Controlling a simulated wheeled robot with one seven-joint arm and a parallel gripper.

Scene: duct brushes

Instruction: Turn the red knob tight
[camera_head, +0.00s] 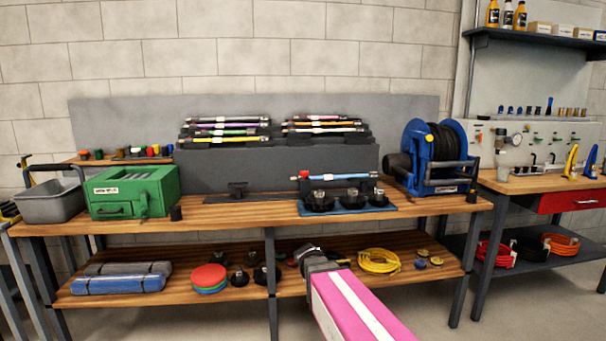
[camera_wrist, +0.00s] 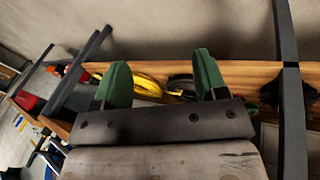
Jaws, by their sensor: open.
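A small red knob (camera_head: 304,174) shows in the head view at the left end of a light-blue rod (camera_head: 335,176) on the wooden workbench (camera_head: 225,215). Black brush heads (camera_head: 320,200) stand just below it on a blue mat (camera_head: 379,209). My gripper (camera_head: 308,251) is lower and nearer than the knob, in front of the lower shelf and apart from the knob. In the wrist view its two green fingers (camera_wrist: 162,78) are spread with nothing between them held. The knob cannot be made out in the wrist view.
A green box (camera_head: 133,192) and a grey bin (camera_head: 50,203) stand at the bench's left, a blue hose reel (camera_head: 436,155) at its right. Racked rods (camera_head: 225,130) lie behind. A yellow coil (camera_head: 379,261) rests on the lower shelf. The bench top left of the knob is largely clear.

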